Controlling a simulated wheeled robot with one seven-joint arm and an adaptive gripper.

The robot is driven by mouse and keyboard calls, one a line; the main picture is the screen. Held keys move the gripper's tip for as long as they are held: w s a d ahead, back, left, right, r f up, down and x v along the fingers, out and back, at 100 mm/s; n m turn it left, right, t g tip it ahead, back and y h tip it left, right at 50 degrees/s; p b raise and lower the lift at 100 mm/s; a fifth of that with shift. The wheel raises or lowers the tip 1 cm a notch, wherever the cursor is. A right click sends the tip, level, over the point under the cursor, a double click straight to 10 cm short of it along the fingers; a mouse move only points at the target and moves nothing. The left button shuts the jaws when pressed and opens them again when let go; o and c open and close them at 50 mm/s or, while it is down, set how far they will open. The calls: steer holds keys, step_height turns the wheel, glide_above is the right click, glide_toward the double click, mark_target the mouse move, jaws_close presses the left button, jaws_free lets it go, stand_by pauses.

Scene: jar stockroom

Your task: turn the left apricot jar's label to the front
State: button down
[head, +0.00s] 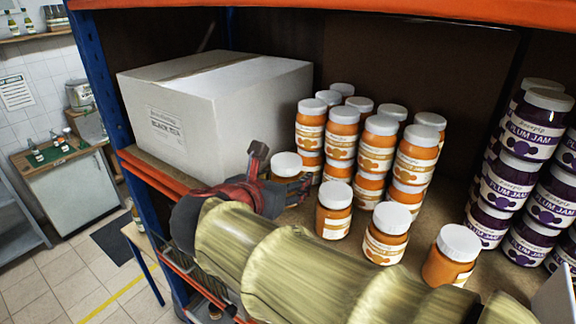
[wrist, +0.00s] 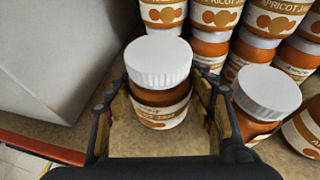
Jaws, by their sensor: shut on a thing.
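The left apricot jar (wrist: 160,78), with a white ribbed lid and orange body, stands upright between the fingers of my gripper (wrist: 163,103) in the wrist view. The fingers are shut on its sides. Part of its white and orange label shows below the lid, with lettering facing the wrist camera; the label's lower part is partly cut off from sight. In the head view the jar (head: 286,164) stands beside the white box, its lower body hidden behind my gripper (head: 287,192).
A white cardboard box (head: 215,120) stands close on the left. More single apricot jars (head: 334,210) stand to the right, one close to my right finger. Stacked apricot jars (head: 378,145) are behind, and plum jam jars (head: 520,165) are far right. An orange shelf beam (head: 155,172) edges the front.

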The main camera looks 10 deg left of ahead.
steer(key=shift+f+b, duration=1.15)
steer(key=shift+f, duration=0.1)
steer(key=shift+r+n+y, duration=0.15)
steer(key=shift+n+y, duration=0.25)
steer(key=shift+y, duration=0.1)
steer(key=shift+s+d+r+n+y, duration=0.1)
steer(key=shift+d+n+y, duration=0.2)
steer(key=shift+n+y, duration=0.25)
steer(key=shift+a+n+y, duration=0.25)
steer(key=shift+a+y, duration=0.05)
steer(key=shift+y, duration=0.05)
steer(key=shift+d, duration=0.1)
steer(key=shift+f, duration=0.35)
steer(key=c, duration=0.8)
jaws_free()
steer(key=shift+o, duration=0.7)
steer(key=shift+f, duration=0.15)
